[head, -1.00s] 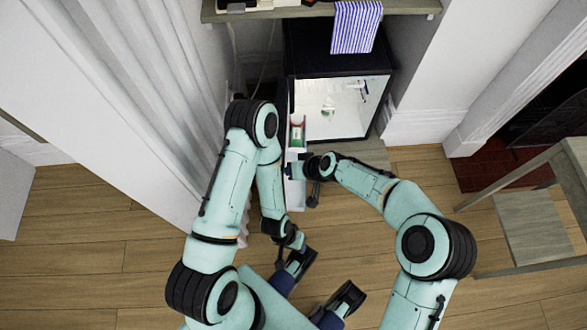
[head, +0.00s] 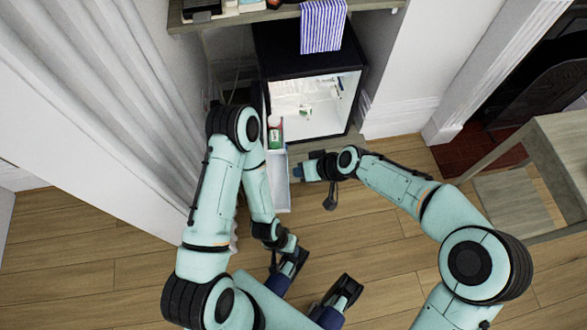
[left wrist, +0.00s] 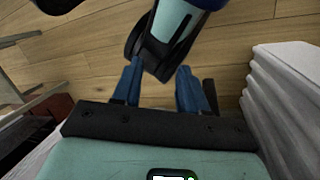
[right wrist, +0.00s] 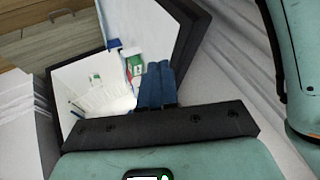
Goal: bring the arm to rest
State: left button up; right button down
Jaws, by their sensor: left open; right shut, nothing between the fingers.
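My right gripper (head: 298,172) is shut and empty. It is just right of the open fridge door (head: 279,185) in the head view, with a small gap. In the right wrist view its blue fingers (right wrist: 155,85) are together, with the door behind them. My left gripper (left wrist: 158,88) is open and empty in the left wrist view, pointing down towards my own base.
The black mini fridge (head: 262,70) stands open under a shelf, with a green and white carton (head: 275,136) in its door. A striped towel (head: 322,25) hangs over it. A white curtain (head: 130,110) is at left. A wooden table (head: 560,150) is at right.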

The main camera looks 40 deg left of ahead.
pick_arm(q)
jog(key=shift+s, duration=0.1)
pick_arm(e)
jog(key=shift+d+r, duration=0.2)
jog(key=shift+r, duration=0.1)
jog(key=s+d+f+m+h+p, duration=0.15)
jog(key=d+f+m+p, duration=0.3)
jog(key=d, duration=0.45)
jog(key=s+d+f+m+h+p, duration=0.1)
jog(key=s+d+f+m+p, duration=0.25)
jog(key=d+f, duration=0.4)
pick_arm(q)
notch_tip(320, 180, up, 14)
jog(key=s+g+p, duration=0.1)
jog(key=p, duration=0.6)
jog(key=shift+s+d+r, duration=0.2)
jog(key=shift+s+d, duration=0.05)
jog(key=shift+d, duration=0.2)
pick_arm(e)
jog(key=s+d+r+m+h, duration=0.1)
jog(key=s+d+m, duration=0.5)
jog(key=s+d, duration=0.7)
jog(key=shift+d+r, duration=0.3)
jog(key=shift+d, duration=0.65)
jog(key=shift+s, duration=0.1)
